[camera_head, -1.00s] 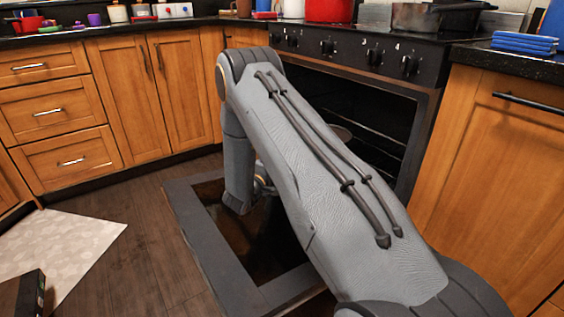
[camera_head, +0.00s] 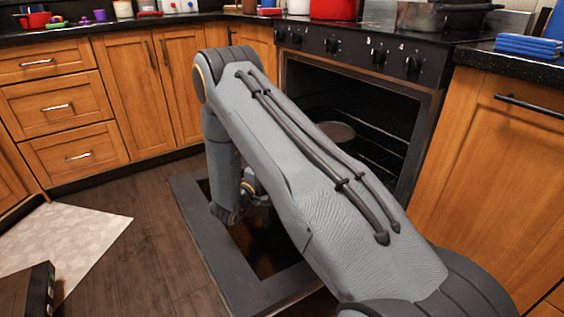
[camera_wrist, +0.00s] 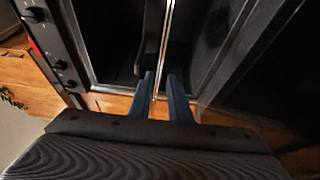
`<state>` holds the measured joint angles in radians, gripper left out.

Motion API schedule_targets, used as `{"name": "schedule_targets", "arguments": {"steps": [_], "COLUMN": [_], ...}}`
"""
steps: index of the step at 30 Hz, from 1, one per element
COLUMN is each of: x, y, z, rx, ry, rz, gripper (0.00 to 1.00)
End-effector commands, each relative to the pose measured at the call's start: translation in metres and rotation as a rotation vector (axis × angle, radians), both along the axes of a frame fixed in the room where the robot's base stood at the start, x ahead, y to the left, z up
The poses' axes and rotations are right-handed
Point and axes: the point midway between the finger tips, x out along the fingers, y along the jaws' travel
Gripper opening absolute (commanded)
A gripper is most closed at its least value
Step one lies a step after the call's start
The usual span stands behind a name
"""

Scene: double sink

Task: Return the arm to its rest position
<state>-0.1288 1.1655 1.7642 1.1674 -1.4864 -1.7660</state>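My grey arm reaches from the lower right over the lowered oven door and bends down at its far end. In the head view my gripper itself is hidden behind the arm. In the wrist view my gripper (camera_wrist: 161,73) shows two dark blue fingers standing apart, with nothing clearly held between them. A thin bright metal edge (camera_wrist: 165,40) runs along the line of sight in the gap; I cannot tell how far beyond the fingers it lies.
The oven door (camera_head: 190,212) hangs open and low, in front of the oven (camera_head: 365,105). A round pan (camera_head: 337,131) sits inside on a rack. Wooden cabinets (camera_head: 135,85) stand at the left and another (camera_head: 495,180) at the right. A pale mat (camera_head: 75,235) lies on the floor.

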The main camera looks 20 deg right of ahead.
Motion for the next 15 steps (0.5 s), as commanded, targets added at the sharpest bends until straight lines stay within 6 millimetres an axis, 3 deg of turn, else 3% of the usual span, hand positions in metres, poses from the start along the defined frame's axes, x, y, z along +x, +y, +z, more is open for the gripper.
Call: {"name": "schedule_targets", "arguments": {"steps": [15], "x": [-0.0035], "y": [0.0057], "z": [-0.0003], "rx": [0.0], "ry": [0.0], "rz": [0.0], "gripper": [0.17]}}
